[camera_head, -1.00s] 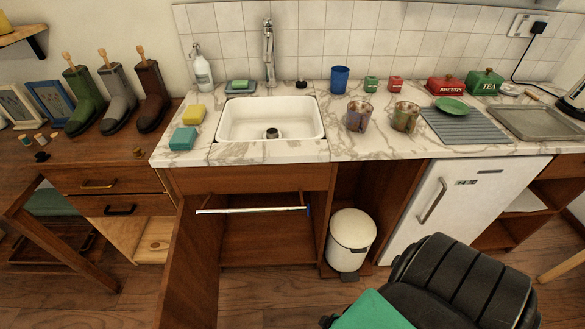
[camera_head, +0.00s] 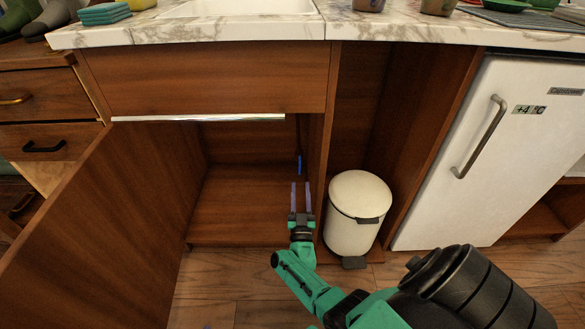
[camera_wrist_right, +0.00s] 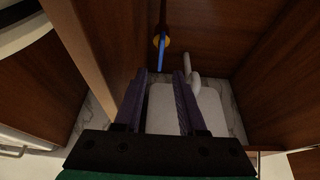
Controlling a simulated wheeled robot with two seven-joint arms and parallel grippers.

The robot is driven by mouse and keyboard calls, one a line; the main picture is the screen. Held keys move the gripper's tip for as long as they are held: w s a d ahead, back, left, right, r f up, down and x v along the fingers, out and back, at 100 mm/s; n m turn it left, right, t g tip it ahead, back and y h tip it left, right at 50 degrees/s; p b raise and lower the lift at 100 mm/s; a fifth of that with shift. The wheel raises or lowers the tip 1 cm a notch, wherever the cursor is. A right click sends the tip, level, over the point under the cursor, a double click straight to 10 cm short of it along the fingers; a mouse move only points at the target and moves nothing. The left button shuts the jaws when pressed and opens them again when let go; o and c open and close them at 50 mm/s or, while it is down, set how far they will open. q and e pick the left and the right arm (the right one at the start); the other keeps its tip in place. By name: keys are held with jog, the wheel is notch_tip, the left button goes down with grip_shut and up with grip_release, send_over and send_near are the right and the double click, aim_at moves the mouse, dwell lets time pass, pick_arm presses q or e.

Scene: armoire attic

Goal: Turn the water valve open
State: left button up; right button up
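The water valve shows as a small blue handle (camera_head: 299,165) inside the open sink cabinet, near its right wall. In the right wrist view the blue handle (camera_wrist_right: 161,53) hangs upright in line with an orange-brown pipe. My right gripper (camera_head: 300,185) is at the cabinet opening, below the handle in the head view. In the wrist view its two purple fingers (camera_wrist_right: 160,75) are spread apart with nothing between them. The handle lies beyond the fingertips, apart from them. My left gripper is not in view.
The cabinet door (camera_head: 110,215) stands open at left. A white pedal bin (camera_head: 356,215) stands just right of my right gripper, with a white fridge (camera_head: 500,150) beyond. The wrist view shows a pale basin (camera_wrist_right: 187,107) and grey pipe (camera_wrist_right: 193,75) near the fingers.

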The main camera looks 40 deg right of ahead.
aim_at(300, 168)
jog(key=b+x, duration=0.2)
jog(key=x, duration=0.7)
jog(key=shift+d+f, duration=0.1)
jog(key=shift+f, duration=0.05)
jog(key=shift+w+d, duration=0.1)
jog(key=shift+w, duration=0.1)
grip_shut()
